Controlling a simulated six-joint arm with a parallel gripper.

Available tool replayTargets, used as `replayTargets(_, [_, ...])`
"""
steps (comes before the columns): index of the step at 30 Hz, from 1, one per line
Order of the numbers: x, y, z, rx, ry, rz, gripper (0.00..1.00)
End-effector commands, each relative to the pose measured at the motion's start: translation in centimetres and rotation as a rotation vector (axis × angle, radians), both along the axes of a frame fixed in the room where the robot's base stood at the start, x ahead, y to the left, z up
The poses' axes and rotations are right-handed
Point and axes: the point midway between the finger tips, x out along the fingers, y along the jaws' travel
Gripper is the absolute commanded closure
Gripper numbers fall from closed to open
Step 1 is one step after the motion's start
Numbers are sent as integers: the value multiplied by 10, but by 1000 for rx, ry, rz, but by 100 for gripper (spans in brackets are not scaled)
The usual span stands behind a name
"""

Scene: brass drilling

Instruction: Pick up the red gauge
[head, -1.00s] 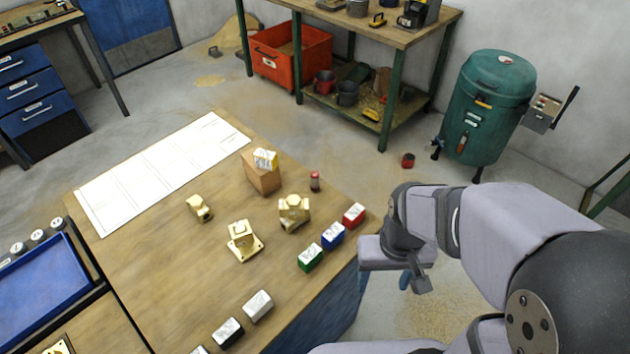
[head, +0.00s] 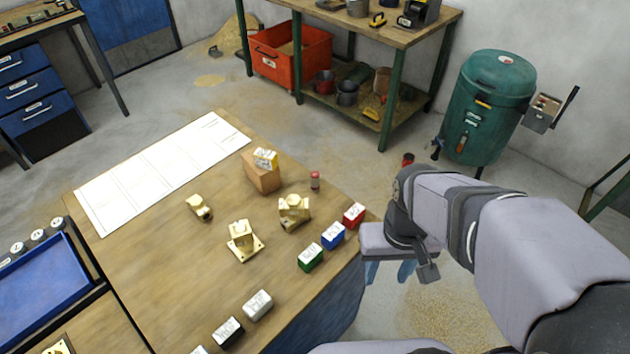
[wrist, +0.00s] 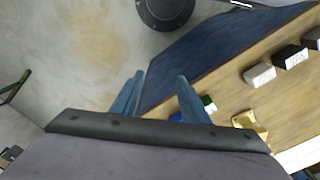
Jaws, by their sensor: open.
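The red gauge appears to be the red block with a white marked top (head: 354,215), standing at the right edge of the wooden table (head: 150,290) at the end of a row with a blue block (head: 333,236) and a green block (head: 310,257). My gripper (head: 390,272) is open and empty, off the table's right edge, below and right of the red block in the head view. In the wrist view my gripper (wrist: 160,88) has its blue fingers apart, with the green block (wrist: 208,103) and part of the blue block beyond them. The red block does not show there.
Brass parts (head: 243,241) stand left of the row. A small red-topped cylinder (head: 315,181) stands behind it. White (head: 258,305) and black (head: 227,332) blocks sit nearer the front edge. A wooden block (head: 262,172) and white sheet (head: 160,170) lie farther back.

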Motion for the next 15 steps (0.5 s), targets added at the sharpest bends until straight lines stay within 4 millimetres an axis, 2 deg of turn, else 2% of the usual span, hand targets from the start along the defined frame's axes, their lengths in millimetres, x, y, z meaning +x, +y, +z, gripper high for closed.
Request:
replayTargets(2, [1, 0, 14, 0, -7, 0, 59])
replayTargets(5, [14, -5, 8, -19, -42, 2, 59])
replayTargets(11, [55, -16, -2, -62, -168, 16, 59])
replayTargets(15, [94, -22, -9, -91, -291, 39, 59])
